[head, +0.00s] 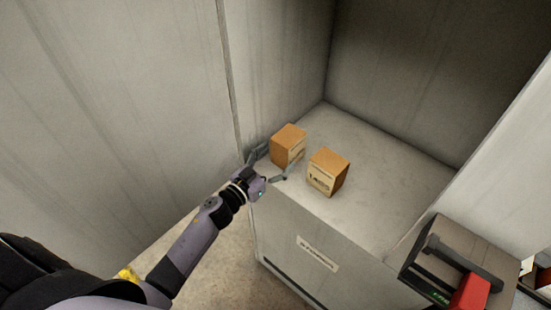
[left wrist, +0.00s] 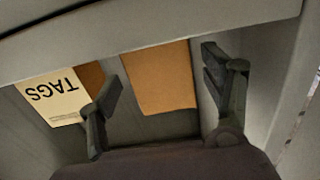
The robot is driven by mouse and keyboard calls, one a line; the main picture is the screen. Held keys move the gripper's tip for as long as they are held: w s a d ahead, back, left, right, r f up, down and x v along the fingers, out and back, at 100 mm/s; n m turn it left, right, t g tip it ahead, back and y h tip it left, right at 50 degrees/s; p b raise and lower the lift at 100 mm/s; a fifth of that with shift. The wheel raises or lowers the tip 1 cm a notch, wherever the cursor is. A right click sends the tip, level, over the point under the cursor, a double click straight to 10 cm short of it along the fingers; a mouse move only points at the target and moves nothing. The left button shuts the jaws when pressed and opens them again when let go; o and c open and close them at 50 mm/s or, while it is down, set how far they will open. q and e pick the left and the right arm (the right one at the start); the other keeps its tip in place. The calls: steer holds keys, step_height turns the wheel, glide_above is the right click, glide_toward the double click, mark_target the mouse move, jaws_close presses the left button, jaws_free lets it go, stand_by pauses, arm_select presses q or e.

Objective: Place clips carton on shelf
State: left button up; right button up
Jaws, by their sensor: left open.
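An orange-brown carton (head: 288,146) stands on the shelf surface (head: 385,185) inside a grey cabinet bay. In the left wrist view the carton's plain orange face (left wrist: 160,80) shows between the two open fingers (left wrist: 165,95), apart from both. A second carton (head: 328,172) stands just to the right; its label reads TAGS, upside down, in the left wrist view (left wrist: 55,95). My right gripper is out of view.
The shelf is clear behind and to the right of the cartons. Tall grey panels (head: 275,65) bound it at left and back, and another panel (head: 490,150) at right. A dark box with a handle (head: 440,262) and a red part (head: 468,293) stands at the lower right.

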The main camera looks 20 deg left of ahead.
arm_select(q)
steer(key=shift+r, duration=0.1)
steer(key=shift+r, duration=0.15)
steer(key=b+v, duration=0.1)
steer(key=v, duration=1.1)
